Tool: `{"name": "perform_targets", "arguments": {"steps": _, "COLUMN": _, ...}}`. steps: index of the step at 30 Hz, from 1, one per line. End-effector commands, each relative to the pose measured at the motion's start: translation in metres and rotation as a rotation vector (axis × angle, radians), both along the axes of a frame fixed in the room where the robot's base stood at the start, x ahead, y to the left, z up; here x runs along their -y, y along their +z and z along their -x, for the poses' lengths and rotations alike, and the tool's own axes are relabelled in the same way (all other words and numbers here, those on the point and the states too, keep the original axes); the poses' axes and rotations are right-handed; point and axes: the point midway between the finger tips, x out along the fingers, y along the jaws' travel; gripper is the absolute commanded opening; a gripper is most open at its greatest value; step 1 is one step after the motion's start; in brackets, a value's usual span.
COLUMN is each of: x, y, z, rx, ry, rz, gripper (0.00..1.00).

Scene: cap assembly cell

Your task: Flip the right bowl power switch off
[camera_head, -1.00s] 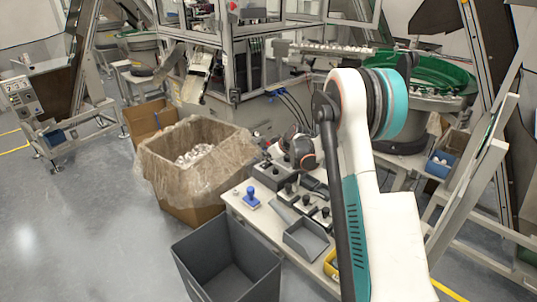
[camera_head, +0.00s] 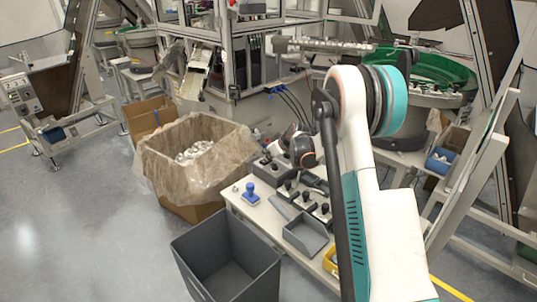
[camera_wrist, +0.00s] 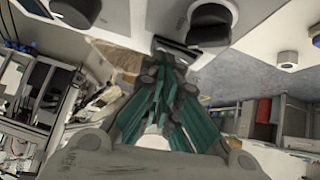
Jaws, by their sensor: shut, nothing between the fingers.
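Dark control boxes with black knobs stand on the white table, one of them (camera_head: 272,171) at its far end and others nearer, such as one with an upright knob (camera_head: 306,199). I cannot tell which one is the right bowl power switch. In the wrist view, my gripper (camera_wrist: 166,72) has its fingers together and empty. Its tips are close to a dark box edge (camera_wrist: 177,51), beside a large black knob (camera_wrist: 210,24); I cannot tell whether they touch. In the head view my wrist is over the table's far end, and the fingers are not clearly visible.
A blue-handled stamp-like object (camera_head: 250,195) and a grey tray (camera_head: 305,235) share the table (camera_head: 265,219). A dark open bin (camera_head: 225,262) stands in front. A lined carton (camera_head: 195,165) is to the left. A green bowl feeder (camera_head: 428,72) is behind my arm.

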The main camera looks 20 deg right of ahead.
Motion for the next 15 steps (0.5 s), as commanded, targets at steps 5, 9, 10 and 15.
{"name": "perform_targets", "arguments": {"steps": 5, "x": -0.0097, "y": -0.0006, "z": 0.0037, "rx": -0.003, "ry": 0.004, "rz": -0.002, "gripper": 0.00}}
{"name": "perform_targets", "arguments": {"steps": 9, "x": -0.0106, "y": 0.0000, "z": 0.0039, "rx": -0.002, "ry": 0.004, "rz": -0.002, "gripper": 0.00}}
{"name": "perform_targets", "arguments": {"steps": 10, "x": -0.0105, "y": 0.0000, "z": 0.0039, "rx": -0.002, "ry": 0.003, "rz": -0.001, "gripper": 0.00}}
{"name": "perform_targets", "arguments": {"steps": 15, "x": -0.0100, "y": 0.0007, "z": 0.0039, "rx": -0.002, "ry": 0.003, "rz": -0.002, "gripper": 0.00}}
